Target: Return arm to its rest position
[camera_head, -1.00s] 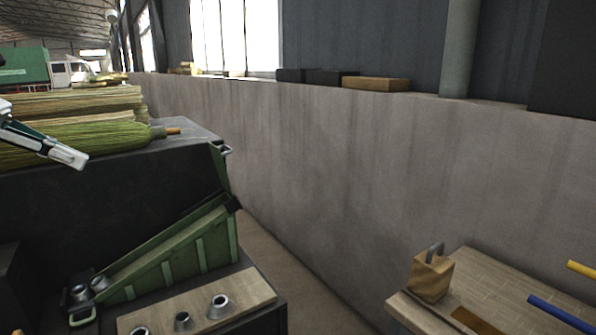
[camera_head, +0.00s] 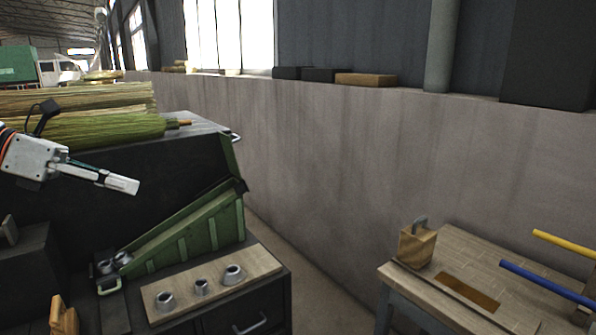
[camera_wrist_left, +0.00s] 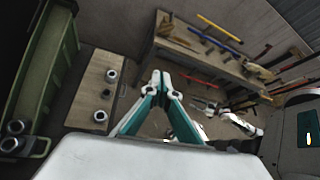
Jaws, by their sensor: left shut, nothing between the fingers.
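My left gripper (camera_head: 128,185) is shut and empty. It hangs in the air at the left of the head view, in front of the dark cabinet and above the green ramp. In the left wrist view its two teal and white fingers (camera_wrist_left: 158,76) meet at the tips. A white arm with what looks like my right gripper (camera_wrist_left: 205,106) shows beyond them, near the wooden bench. It is too small to tell whether its fingers are open.
Broom bristle bundles (camera_head: 105,128) lie on the dark cabinet. Below are a green sloped ramp (camera_head: 195,232) and a wooden board (camera_head: 218,283) with several metal ferrules. A wooden workbench (camera_head: 450,250) with a wooden block and blue and yellow handles stands right. A grey wall runs behind.

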